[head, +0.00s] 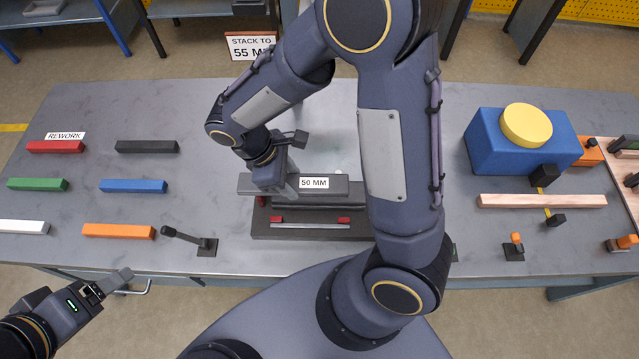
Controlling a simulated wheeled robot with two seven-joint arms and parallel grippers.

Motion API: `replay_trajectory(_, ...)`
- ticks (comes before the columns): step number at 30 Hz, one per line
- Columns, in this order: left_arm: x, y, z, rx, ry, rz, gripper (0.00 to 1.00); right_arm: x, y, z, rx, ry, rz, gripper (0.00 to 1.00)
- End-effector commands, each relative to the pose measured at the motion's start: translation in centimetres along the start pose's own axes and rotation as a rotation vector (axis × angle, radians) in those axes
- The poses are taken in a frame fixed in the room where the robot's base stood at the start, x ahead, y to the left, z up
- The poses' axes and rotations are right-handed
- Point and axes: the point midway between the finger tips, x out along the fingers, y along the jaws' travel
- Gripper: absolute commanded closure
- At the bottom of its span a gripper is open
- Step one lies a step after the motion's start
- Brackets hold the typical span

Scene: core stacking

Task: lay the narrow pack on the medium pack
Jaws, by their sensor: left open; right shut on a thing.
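My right gripper (277,184) reaches down from above at the middle of the table. It is shut on a dark grey bar, seemingly the narrow pack (338,187), near its left end. A white "50 MM" label shows at this bar. Another dark bar, possibly the medium pack (357,200), shows below and to the right. I cannot tell whether the two touch; the gripper and arm hide part of them. My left gripper (117,283) is open and empty, off the table's front edge at the lower left.
A dark fixture base (262,235) with red blocks lies under the bars. A lever clamp (190,239) stands to its left. Several coloured bars lie at the left. A blue block (490,150) with a yellow disc (527,125) and a wooden strip (540,201) lie at the right.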

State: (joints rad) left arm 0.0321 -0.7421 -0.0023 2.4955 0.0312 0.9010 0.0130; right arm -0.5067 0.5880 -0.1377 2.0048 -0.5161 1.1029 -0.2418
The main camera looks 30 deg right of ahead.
Motion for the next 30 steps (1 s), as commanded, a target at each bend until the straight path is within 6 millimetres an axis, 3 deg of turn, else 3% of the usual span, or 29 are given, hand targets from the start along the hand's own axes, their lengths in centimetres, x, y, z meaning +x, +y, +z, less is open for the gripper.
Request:
replay_trajectory(4,2.3,-1.1,1.2,0.0,0.0,0.0,0.24,3.9,2.0,1.1,0.004,-0.001,-0.002,0.94)
replay_trajectory(9,3.8,-1.7,2.0,0.0,-0.001,0.0,0.24,6.5,3.3,1.7,0.003,0.0,-0.001,0.94)
replay_trajectory(17,4.5,-2.1,2.3,0.0,0.0,0.0,0.24,7.9,4.1,2.1,0.001,0.001,0.001,0.94)
replay_trajectory(24,7.1,-3.2,3.6,0.0,-0.001,0.0,0.24,11.3,4.4,1.1,-0.001,0.0,0.001,0.94)
replay_trajectory(30,6.9,-3.1,3.5,0.0,0.0,0.0,0.24,11.2,4.4,1.1,0.0,0.001,0.001,0.94)
